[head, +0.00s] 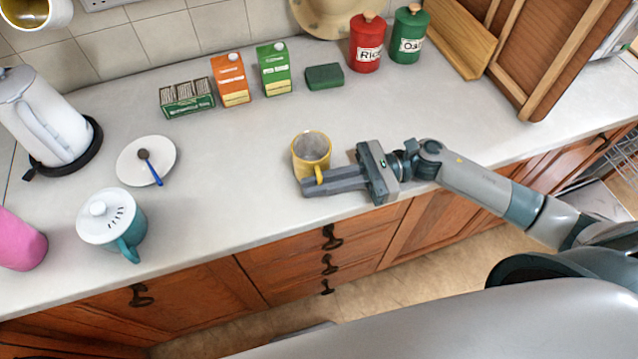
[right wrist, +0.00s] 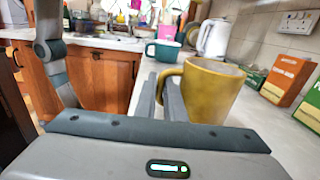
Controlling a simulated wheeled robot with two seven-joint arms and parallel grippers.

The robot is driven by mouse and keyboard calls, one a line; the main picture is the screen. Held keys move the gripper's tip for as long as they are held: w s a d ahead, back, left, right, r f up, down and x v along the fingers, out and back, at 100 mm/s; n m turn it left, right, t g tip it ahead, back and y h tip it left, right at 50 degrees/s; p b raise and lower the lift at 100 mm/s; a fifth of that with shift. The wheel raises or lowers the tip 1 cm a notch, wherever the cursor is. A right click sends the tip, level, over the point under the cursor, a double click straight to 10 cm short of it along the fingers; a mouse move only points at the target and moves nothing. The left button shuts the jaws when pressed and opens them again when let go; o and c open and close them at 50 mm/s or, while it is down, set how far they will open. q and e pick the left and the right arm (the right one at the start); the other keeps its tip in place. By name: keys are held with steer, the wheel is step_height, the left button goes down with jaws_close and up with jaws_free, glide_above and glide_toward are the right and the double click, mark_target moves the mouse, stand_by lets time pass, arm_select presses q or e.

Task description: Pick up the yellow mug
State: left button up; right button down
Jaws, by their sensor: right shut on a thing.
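The yellow mug (head: 311,146) is upright at the front part of the counter, in the middle of the head view. It is large in the right wrist view (right wrist: 212,92), with its handle toward the fingers. My right gripper (head: 308,185) comes in from the right, with its fingers low along the mug's near side. In the right wrist view its fingers (right wrist: 161,96) are shut on the mug's handle. I cannot tell whether the mug's base touches the counter. My left gripper is not in view.
A teal lidded mug (head: 108,217), a plate with a spoon (head: 133,172) and a white kettle (head: 45,122) stand at the left. Cartons (head: 231,79), a green sponge (head: 324,77) and canisters (head: 367,45) line the back. The counter (head: 230,155) left of the yellow mug is clear.

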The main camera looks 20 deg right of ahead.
mark_target(320, 177)
steer(key=shift+d+r+b, duration=0.1)
steer(key=shift+r+b, duration=0.7)
steer(key=shift+r, duration=0.85)
arm_select(q)
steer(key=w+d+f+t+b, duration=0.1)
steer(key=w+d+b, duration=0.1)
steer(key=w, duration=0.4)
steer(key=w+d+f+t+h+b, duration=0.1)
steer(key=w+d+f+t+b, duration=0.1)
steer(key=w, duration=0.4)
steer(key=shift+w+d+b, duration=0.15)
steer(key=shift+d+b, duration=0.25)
steer(key=shift+b, duration=0.3)
arm_select(e)
steer(key=w+d+r, duration=0.5)
steer(key=d+r, duration=0.2)
steer(key=d, duration=0.3)
steer(key=shift+d, duration=0.2)
